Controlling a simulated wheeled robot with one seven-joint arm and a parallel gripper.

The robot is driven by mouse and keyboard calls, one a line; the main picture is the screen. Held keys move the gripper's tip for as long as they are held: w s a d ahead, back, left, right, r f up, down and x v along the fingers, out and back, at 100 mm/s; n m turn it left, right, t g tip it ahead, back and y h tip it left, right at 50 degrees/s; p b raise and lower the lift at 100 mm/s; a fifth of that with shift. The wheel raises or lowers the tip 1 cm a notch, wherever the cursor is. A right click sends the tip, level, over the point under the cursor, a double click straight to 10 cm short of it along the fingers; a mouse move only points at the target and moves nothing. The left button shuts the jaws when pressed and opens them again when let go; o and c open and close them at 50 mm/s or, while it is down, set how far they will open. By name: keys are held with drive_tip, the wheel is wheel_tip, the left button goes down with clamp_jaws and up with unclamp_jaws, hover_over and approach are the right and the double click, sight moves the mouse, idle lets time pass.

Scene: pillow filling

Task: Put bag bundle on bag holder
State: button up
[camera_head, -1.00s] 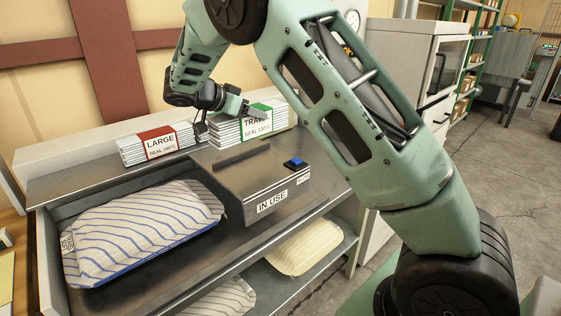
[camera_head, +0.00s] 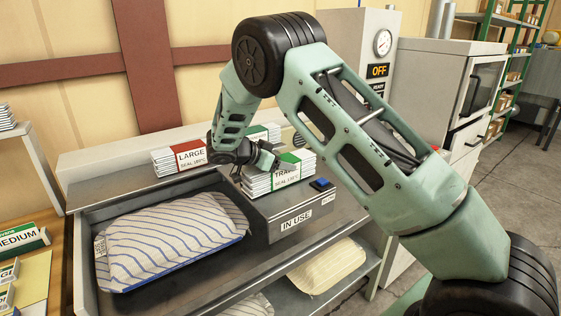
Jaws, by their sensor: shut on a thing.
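The fingertips are small and partly hidden. The bundle covers much of the holder's top; I cannot tell whether it touches that top or hangs just above it. The holder's blue button (camera_head: 320,184) shows to the right of the bundle.
A LARGE bundle (camera_head: 186,157) with a red band and another green-banded stack (camera_head: 262,133) stand behind the holder. A striped pillow (camera_head: 172,243) lies in the dark tray to the left. A cream pillow (camera_head: 327,267) is on the shelf below. A MEDIUM bundle (camera_head: 22,241) sits far left.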

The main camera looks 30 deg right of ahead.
drive_tip(key=shift+f, duration=0.1)
drive_tip(key=o, duration=1.3)
drive_tip(key=shift+a+r, duration=0.2)
drive_tip(key=b+v, duration=0.2)
drive_tip(key=v, duration=0.9)
drive_tip(key=shift+a+r+b, duration=0.15)
drive_tip(key=shift+a+b, duration=0.1)
drive_tip(key=shift+b, duration=0.15)
drive_tip(key=s+a+f+n+y, duration=0.1)
drive_tip(key=s+a+n+y, duration=0.3)
drive_tip(key=s, duration=0.9)
drive_tip(key=s+a+f+n+y, duration=0.1)
drive_tip(key=s+a+n+y, duration=0.3)
drive_tip(key=s+a+n, duration=0.4)
drive_tip(key=s+a+f+n+y, duration=0.1)
drive_tip(key=s+a+n+y, duration=0.3)
drive_tip(key=s+n, duration=0.9)
drive_tip(key=shift+s+a+f+y, duration=0.15)
drive_tip(key=shift+s+a, duration=0.25)
drive_tip(key=shift+s, duration=0.45)
drive_tip(key=shift+s+a+f+y, duration=0.1)
drive_tip(key=shift+s+a, duration=0.25)
drive_tip(key=shift+s, duration=0.5)
drive_tip(key=shift+s+a+f+y, duration=0.15)
drive_tip(key=shift+s+a, duration=0.25)
drive_tip(key=shift+s, duration=0.45)
